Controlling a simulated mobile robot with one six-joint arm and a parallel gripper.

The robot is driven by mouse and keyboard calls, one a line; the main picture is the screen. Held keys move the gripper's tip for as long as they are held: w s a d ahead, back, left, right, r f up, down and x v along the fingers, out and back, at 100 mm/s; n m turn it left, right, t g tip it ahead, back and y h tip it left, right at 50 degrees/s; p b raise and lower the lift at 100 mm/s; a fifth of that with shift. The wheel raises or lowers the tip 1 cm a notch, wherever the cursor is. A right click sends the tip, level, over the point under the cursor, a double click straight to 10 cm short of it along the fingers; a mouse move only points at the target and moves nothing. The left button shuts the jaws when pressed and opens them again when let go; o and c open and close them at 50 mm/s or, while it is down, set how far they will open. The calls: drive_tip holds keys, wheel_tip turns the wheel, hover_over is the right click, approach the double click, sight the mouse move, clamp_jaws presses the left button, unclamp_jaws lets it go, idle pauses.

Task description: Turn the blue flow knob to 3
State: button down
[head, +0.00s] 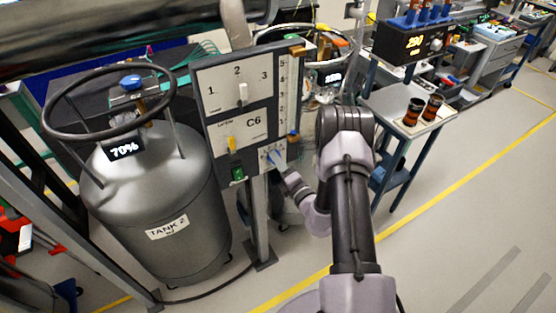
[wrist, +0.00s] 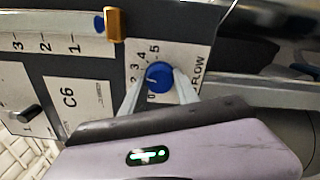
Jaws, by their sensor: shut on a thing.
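The blue flow knob (wrist: 158,75) sits on a white dial plate marked FLOW, on the grey C6 panel (wrist: 85,65). The dial numbers 3, 4 and 5 read clearly in the wrist view, with 0 near the lower edge. A short white mark on the knob points toward the left, on the low side of 3; its exact reading is hard to tell. My gripper (wrist: 158,88) has one pale finger on each side of the knob and is shut on it. In the head view, my gripper (head: 278,162) is at the panel's lower right corner, largely covering the knob.
A grey tank (head: 160,205) stands left of the panel. A small table (head: 410,118) with two dark cups stands right.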

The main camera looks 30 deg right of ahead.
drive_tip(key=shift+m, duration=0.3)
idle(0.4)
drive_tip(key=c, duration=0.9)
unclamp_jaws()
drive_tip(key=s+p, duration=0.1)
drive_tip(key=s, duration=1.6)
drive_tip(key=shift+s+d+p, duration=0.25)
drive_tip(key=shift+d+p, duration=0.05)
drive_tip(key=shift+p, duration=0.05)
